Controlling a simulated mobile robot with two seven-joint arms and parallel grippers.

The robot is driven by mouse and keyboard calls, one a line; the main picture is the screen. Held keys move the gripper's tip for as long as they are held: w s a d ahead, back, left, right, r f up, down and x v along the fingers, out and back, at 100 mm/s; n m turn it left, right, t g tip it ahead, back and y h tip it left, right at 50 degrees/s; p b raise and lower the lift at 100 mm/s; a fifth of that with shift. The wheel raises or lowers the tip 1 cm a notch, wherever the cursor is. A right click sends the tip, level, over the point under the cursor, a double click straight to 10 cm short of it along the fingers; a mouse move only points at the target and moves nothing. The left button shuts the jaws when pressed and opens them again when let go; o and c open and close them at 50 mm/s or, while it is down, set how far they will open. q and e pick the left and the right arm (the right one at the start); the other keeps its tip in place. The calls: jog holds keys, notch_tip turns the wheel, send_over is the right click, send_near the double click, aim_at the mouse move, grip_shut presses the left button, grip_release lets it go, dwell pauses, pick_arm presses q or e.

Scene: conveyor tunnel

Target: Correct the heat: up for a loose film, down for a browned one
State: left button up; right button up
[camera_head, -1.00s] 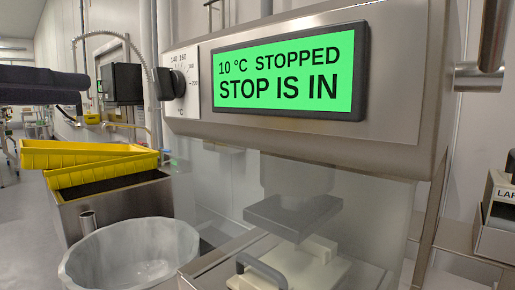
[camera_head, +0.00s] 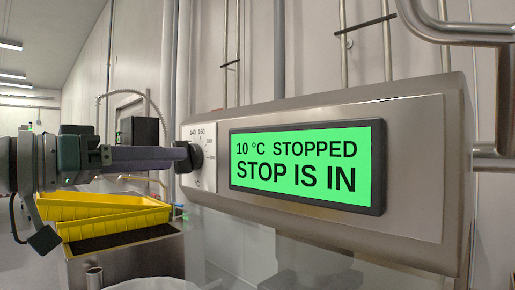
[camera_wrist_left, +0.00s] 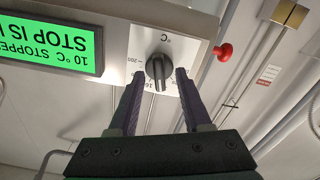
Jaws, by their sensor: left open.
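The black heat knob (camera_wrist_left: 158,68) sits on a white dial plate (camera_head: 208,172) at the left end of the steel control housing. My left gripper (camera_wrist_left: 160,74) is open, with one finger on each side of the knob; I cannot tell whether they touch it. In the head view my left gripper (camera_head: 183,154) reaches in from the left and its fingers partly hide the knob. The green display (camera_head: 305,163) reads "10 °C STOPPED" and "STOP IS IN". My right gripper and any film are not in view.
A red mushroom button (camera_wrist_left: 223,52) sticks out beside the dial in the wrist view. Yellow trays (camera_head: 105,212) stand below my left arm. Steel pipes (camera_head: 470,32) run at the upper right. A clear-sided enclosure hangs below the housing.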

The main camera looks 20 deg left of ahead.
pick_arm(q)
jog(key=shift+w+d, duration=0.3)
jog(key=shift+w, duration=0.15)
grip_shut()
dwell(0.5)
